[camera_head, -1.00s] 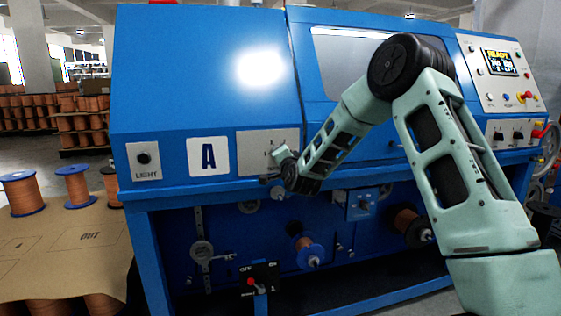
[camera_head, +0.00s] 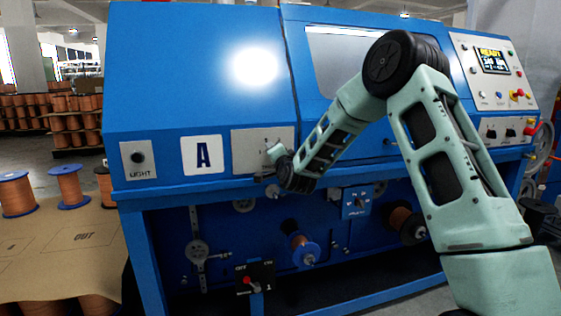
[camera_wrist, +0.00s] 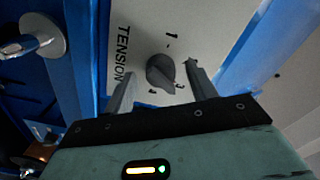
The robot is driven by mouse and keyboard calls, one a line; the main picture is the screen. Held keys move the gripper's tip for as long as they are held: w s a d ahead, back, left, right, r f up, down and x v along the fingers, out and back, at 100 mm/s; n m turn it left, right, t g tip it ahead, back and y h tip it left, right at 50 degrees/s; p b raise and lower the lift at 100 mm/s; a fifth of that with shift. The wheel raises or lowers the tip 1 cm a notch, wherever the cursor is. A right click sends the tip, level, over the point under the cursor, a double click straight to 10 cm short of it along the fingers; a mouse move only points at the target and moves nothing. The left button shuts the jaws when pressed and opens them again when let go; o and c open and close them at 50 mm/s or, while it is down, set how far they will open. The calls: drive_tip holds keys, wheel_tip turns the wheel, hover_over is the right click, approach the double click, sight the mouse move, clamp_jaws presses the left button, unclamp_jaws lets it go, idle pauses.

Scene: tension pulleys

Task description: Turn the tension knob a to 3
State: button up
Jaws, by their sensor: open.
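The tension knob (camera_wrist: 161,71) is a grey dial on a pale plate marked TENSION in the wrist view. Its numbers are small, and I cannot read its setting for certain. My gripper (camera_wrist: 158,78) is open, with one finger on each side of the knob. A gap shows between each finger and the knob in the picture. In the head view my gripper (camera_head: 272,176) is at the lower edge of the pale plate (camera_head: 252,140), right of the large letter A. My wrist partly covers that plate, and the knob is hard to make out there.
The blue machine (camera_head: 205,75) fills the middle. Below my gripper are a copper spool (camera_head: 298,246), a small blue box with a knob (camera_head: 356,202) and a black switch box with a red lever (camera_head: 254,279). A LIGHT switch (camera_head: 138,158) is at the left.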

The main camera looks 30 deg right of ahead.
drive_tip(key=v, duration=1.7)
drive_tip(key=shift+b, duration=0.35)
drive_tip(key=shift+a, duration=0.15)
